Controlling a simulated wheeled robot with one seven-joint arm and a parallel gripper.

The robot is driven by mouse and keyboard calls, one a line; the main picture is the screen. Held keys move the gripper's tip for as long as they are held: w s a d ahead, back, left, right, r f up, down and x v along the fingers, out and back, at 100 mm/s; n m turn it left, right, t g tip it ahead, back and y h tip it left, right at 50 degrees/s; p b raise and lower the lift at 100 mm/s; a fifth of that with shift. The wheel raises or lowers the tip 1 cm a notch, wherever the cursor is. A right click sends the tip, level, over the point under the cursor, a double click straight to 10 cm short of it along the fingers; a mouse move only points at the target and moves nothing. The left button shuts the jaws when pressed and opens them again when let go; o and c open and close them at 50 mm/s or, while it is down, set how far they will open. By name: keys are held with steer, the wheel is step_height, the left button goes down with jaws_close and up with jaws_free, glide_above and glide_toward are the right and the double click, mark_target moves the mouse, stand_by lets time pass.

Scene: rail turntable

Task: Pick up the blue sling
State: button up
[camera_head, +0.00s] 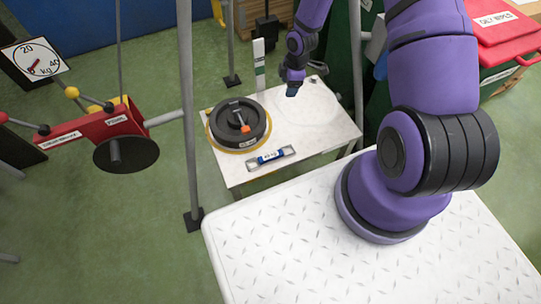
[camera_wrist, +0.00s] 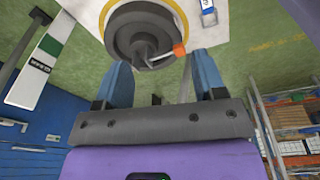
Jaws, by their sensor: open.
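The likely blue sling (camera_head: 270,157) is a short flat strip with a blue middle, a white label and pale looped ends. It lies on the small white table (camera_head: 233,172), near its front edge, in front of a dark round weight (camera_head: 257,136). Part of it also shows at the top of the wrist view (camera_wrist: 208,14). My gripper (camera_head: 292,91) is open and empty above the far part of the table, apart from the strip. In the wrist view its blue fingers (camera_wrist: 162,68) are spread, with the dark weight beyond them.
The weight has an orange-tipped piece on top and sits in a yellow ring. A grey post (camera_head: 188,120) stands left of the table. A red beam (camera_head: 95,140) with a black disc and a dial (camera_head: 37,63) is at left. The table's right part is clear.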

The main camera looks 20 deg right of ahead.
steer(key=s+a+f+n+y, duration=0.2)
steer(key=s+a+f, duration=0.1)
steer(key=f, duration=0.8)
steer(key=n+y, duration=0.1)
glide_toward(271, 156)
steer(key=f, duration=0.1)
steer(key=a+f, duration=0.1)
steer(key=shift+w+f+g, duration=0.3)
steer(key=shift+w, duration=0.05)
steer(key=shift+x, duration=3.3)
steer(key=shift+r, duration=0.1)
steer(key=c, duration=1.1)
steer(key=shift+r, duration=0.15)
